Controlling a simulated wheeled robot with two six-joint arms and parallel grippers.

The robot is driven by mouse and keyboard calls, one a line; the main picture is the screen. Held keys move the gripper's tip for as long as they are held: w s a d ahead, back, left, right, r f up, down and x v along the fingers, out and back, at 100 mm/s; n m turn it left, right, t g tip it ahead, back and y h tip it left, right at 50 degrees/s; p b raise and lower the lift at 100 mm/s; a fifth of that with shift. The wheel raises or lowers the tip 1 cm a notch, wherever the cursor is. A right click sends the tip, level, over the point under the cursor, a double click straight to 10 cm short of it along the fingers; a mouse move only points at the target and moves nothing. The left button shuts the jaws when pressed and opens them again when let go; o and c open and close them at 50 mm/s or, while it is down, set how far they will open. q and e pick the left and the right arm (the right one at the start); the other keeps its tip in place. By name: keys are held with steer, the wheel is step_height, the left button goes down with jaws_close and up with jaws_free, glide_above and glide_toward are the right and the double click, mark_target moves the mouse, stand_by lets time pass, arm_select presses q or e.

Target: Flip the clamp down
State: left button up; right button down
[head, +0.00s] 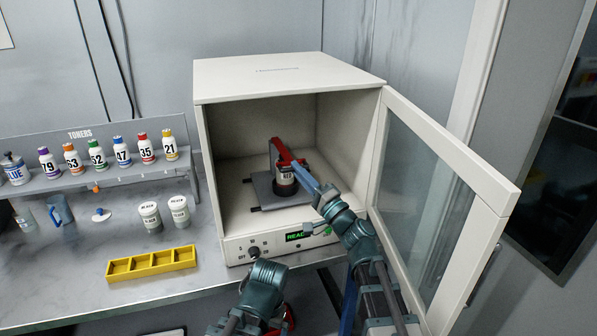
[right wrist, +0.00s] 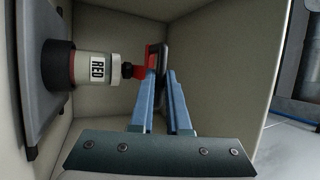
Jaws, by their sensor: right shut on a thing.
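Inside the open white cabinet, a container labelled RED (head: 285,176) stands on a grey base plate (head: 264,190). A red clamp (head: 281,150) extends over the container's top. In the right wrist view, the container (right wrist: 97,69) lies sideways in the picture, and the red clamp part (right wrist: 141,78) is beyond a dark tip at its end. My right gripper (head: 297,167) reaches in from the front right. In the right wrist view, its blue fingers (right wrist: 161,76) are shut on the clamp's end. My left wrist shows low in front of the cabinet; its fingers are not visible.
The cabinet (head: 230,220) has its glass door (head: 425,200) swung open to the right, beside my right arm. A yellow tray (head: 152,264) and two white jars (head: 150,215) stand on the bench to the left. Several toner bottles line a shelf (head: 110,180).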

steer(key=shift+w+f+b, duration=0.15)
steer(key=shift+f+b, duration=0.5)
steer(key=shift+f, duration=0.4)
steer(key=c, duration=1.2)
jaws_free()
steer(key=shift+f, duration=0.1)
steer(key=shift+c, duration=0.2)
steer(key=shift+o, duration=0.4)
steer(key=shift+w, duration=0.1)
steer(key=b+v, duration=0.2)
steer(key=v, duration=0.5)
steer(key=shift+s+b, duration=0.2)
steer(key=shift+b, duration=0.2)
